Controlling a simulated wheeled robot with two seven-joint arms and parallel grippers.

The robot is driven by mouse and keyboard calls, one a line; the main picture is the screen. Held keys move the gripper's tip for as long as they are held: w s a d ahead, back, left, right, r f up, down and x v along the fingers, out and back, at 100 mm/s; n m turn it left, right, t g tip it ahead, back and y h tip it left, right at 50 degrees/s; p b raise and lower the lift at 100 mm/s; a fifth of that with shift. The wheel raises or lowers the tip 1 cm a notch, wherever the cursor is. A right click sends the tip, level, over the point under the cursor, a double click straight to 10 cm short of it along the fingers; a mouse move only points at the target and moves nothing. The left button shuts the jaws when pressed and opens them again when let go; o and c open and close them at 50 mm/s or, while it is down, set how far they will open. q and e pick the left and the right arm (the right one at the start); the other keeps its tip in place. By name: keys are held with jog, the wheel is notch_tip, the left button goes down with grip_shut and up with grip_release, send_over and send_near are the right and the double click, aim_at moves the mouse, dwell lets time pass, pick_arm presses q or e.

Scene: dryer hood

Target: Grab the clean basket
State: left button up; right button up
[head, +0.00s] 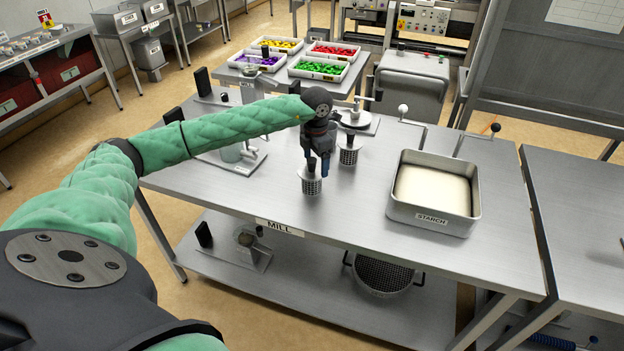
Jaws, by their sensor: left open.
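Two small perforated metal baskets with dark upright handles stand on the steel table labelled MILL (240,205). The nearer basket (311,186) is at the table's middle front. The other basket (348,155) stands a little behind it to the right. I cannot tell from their look which one is clean. My left gripper (317,168) points down at the nearer basket, open, with its fingers at the height of the handle. Part of that handle shows beside the fingers; I cannot tell whether they touch it. My right gripper is not in view.
A deep tray labelled STARCH (432,219) stands on the table to the right. A stand with a glass vessel (232,153) is at the left, and a round metal device (354,118) is behind the baskets. Bare tabletop lies left of the nearer basket.

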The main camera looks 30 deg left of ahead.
aim_at(314, 172)
pick_arm(q)
jog(key=f, duration=0.5)
jog(key=shift+s+a, duration=0.15)
jog(key=shift+s, duration=0.15)
jog(key=shift+w+f, duration=0.1)
jog(key=shift+f, duration=0.05)
jog(key=shift+o, duration=0.6)
jog(key=shift+w+f, duration=0.1)
jog(key=shift+w, duration=0.15)
jog(key=shift+s+a, duration=0.1)
jog(key=c, duration=0.6)
